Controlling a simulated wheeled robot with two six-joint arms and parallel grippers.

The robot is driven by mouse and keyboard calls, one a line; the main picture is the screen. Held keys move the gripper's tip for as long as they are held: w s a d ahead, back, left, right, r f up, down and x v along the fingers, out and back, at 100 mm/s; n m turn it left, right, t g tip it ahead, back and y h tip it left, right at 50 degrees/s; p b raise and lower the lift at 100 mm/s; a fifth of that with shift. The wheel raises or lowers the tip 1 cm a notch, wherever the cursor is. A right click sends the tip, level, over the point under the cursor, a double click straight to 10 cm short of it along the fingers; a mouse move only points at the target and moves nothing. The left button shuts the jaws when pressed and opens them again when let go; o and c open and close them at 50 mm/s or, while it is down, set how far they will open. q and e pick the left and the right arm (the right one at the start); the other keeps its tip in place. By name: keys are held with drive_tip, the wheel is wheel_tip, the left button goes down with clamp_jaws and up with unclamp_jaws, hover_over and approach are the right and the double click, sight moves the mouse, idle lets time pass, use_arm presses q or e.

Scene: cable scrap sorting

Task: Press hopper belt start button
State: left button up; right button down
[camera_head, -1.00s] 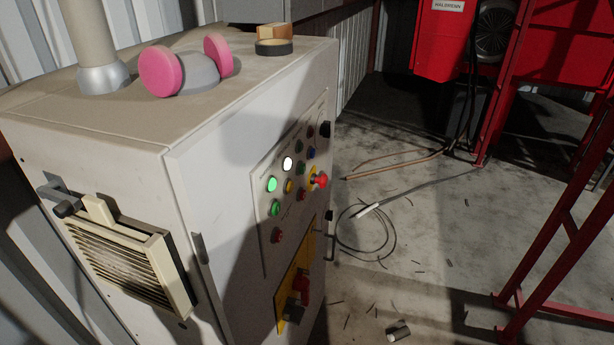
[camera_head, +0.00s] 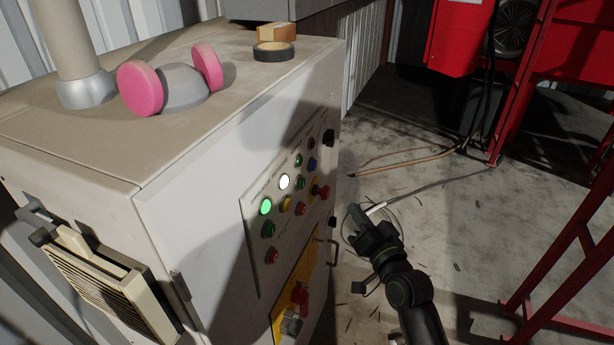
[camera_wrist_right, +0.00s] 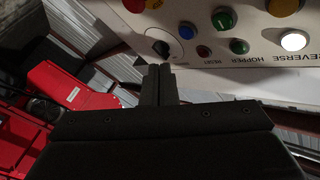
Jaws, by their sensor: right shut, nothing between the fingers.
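The grey-white control cabinet carries a panel of coloured buttons. The green button (camera_head: 298,160) labelled HOPPER is in the top row, beside the lit white button (camera_head: 284,181). In the right wrist view the green HOPPER button (camera_wrist_right: 238,46) is up and right of my fingertips, with its label below it. My right gripper (camera_head: 357,214) is to the right of the panel in the head view. Its fingers (camera_wrist_right: 160,72) are shut and empty, pointing up near the black knob (camera_wrist_right: 160,47); I cannot tell the gap to the panel. My left gripper is not in view.
A red emergency stop (camera_head: 320,191) sticks out from the panel. Earmuffs with pink cups (camera_head: 140,88) and a tape roll (camera_head: 273,50) lie on the cabinet top. Red frames (camera_head: 560,260) stand at the right. Cables and scraps lie on the floor.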

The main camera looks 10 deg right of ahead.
sight(301, 183)
drive_tip(key=shift+a+r+t+y, duration=0.15)
drive_tip(key=shift+r+t+y, duration=0.15)
drive_tip(key=shift+r, duration=1.45)
drive_tip(key=w+a+b, duration=0.1)
drive_tip(key=w+a, duration=0.4)
drive_tip(key=a, duration=0.2)
drive_tip(key=shift+a, duration=0.15)
drive_tip(key=shift+a, duration=0.1)
idle(0.9)
drive_tip(key=shift+w+a, duration=0.2)
drive_tip(key=shift+a, duration=0.05)
drive_tip(key=shift+w+a, duration=0.25)
drive_tip(key=shift+a, duration=0.1)
idle(0.8)
idle(0.3)
drive_tip(key=shift+s+d, duration=0.5)
drive_tip(key=shift+d, duration=0.2)
